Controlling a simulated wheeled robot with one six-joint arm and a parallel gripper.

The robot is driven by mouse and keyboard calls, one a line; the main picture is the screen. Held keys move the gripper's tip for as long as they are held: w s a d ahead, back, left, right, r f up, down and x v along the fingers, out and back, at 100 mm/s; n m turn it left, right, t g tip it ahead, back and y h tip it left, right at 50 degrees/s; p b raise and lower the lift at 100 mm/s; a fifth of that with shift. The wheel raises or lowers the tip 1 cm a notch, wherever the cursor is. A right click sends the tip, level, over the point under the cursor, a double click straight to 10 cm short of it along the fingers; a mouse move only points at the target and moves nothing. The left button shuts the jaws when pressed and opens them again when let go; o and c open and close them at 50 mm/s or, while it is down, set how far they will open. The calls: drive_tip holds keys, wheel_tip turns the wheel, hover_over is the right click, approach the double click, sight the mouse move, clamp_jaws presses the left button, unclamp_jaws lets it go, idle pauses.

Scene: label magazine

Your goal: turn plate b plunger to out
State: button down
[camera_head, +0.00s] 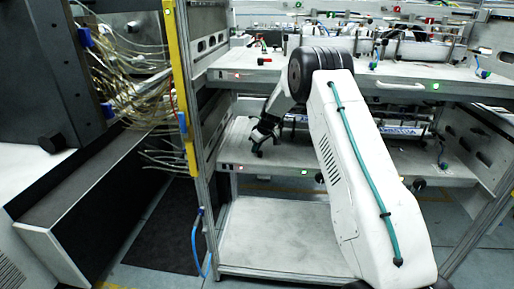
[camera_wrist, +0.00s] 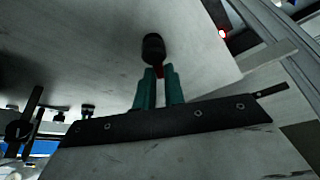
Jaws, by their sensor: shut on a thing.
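In the head view my gripper (camera_head: 262,136) is a dark shape at the left end of the lower shelf. The plunger cannot be made out there. I cannot read a letter on the plate or tell the plunger's in or out position.
The rack's upper shelf (camera_head: 300,78) lies above my gripper, and the lower shelf (camera_head: 240,150) is around it. A yellow-edged post (camera_head: 182,90) and a bundle of cables (camera_head: 125,80) stand to the left. A bottom shelf (camera_head: 270,235) is bare.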

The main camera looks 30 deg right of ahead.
drive_tip(key=shift+n, duration=0.3)
drive_tip(key=c, duration=1.5)
unclamp_jaws()
drive_tip(key=shift+s+d+r, duration=0.1)
drive_tip(key=shift+s+r, duration=0.05)
drive_tip(key=shift+r, duration=0.15)
drive_tip(key=v, duration=0.2)
drive_tip(key=shift+s+d+r, duration=0.15)
drive_tip(key=shift+r, duration=0.25)
drive_tip(key=s+d, duration=0.1)
drive_tip(key=s, duration=0.2)
drive_tip(key=s+d, duration=0.2)
drive_tip(key=s, duration=0.2)
drive_tip(key=s+d, duration=0.2)
drive_tip(key=s, duration=0.1)
drive_tip(key=shift+s+d+f, duration=0.2)
drive_tip(key=shift+s+f, duration=0.05)
